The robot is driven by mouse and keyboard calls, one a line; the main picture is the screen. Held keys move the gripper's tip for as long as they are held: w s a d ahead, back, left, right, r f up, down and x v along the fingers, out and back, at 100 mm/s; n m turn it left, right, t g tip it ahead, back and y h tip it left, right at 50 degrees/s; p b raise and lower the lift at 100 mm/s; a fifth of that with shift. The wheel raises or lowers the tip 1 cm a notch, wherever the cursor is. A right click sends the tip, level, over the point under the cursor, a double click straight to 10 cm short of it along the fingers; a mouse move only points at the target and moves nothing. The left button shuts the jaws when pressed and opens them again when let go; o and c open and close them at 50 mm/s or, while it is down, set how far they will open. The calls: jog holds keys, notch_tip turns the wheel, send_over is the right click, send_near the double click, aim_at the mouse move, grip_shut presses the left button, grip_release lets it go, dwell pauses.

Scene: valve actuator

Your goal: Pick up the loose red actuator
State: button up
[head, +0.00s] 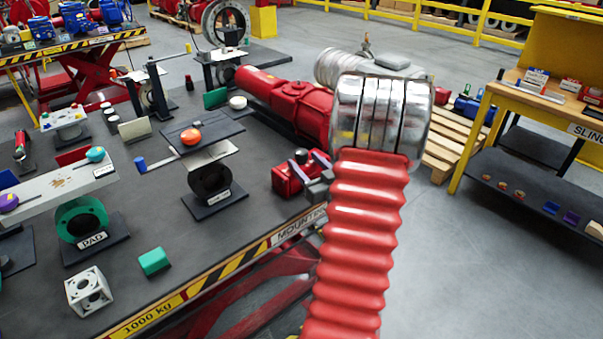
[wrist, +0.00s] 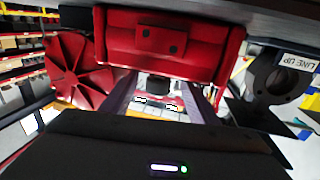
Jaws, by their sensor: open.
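The loose red actuator (head: 289,180) is a small red block with dark parts on top, on the dark table near its front edge. In the wrist view, a red block (wrist: 170,45) with two dark holes fills the upper middle, and a short dark stub shows on its near side. My gripper (head: 312,174) is just right of the actuator in the head view. In the wrist view my gripper (wrist: 163,98) is open, its dark fingers reaching towards the block on either side of the stub. Whether they touch it I cannot tell.
A long red cylinder (head: 290,100) lies behind on the table (head: 215,232). A dark stand (head: 210,185) with an orange knob is left of the actuator. The wrist view shows a red vaned wheel (wrist: 77,72) at left and a dark ring labelled LINE UP (wrist: 278,78) at right.

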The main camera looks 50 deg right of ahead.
jog(key=shift+x, duration=0.85)
jog(key=shift+w, duration=0.1)
jog(key=shift+x, duration=2.55)
grip_shut()
jog(key=shift+d+r, duration=0.1)
jog(key=shift+r, duration=0.1)
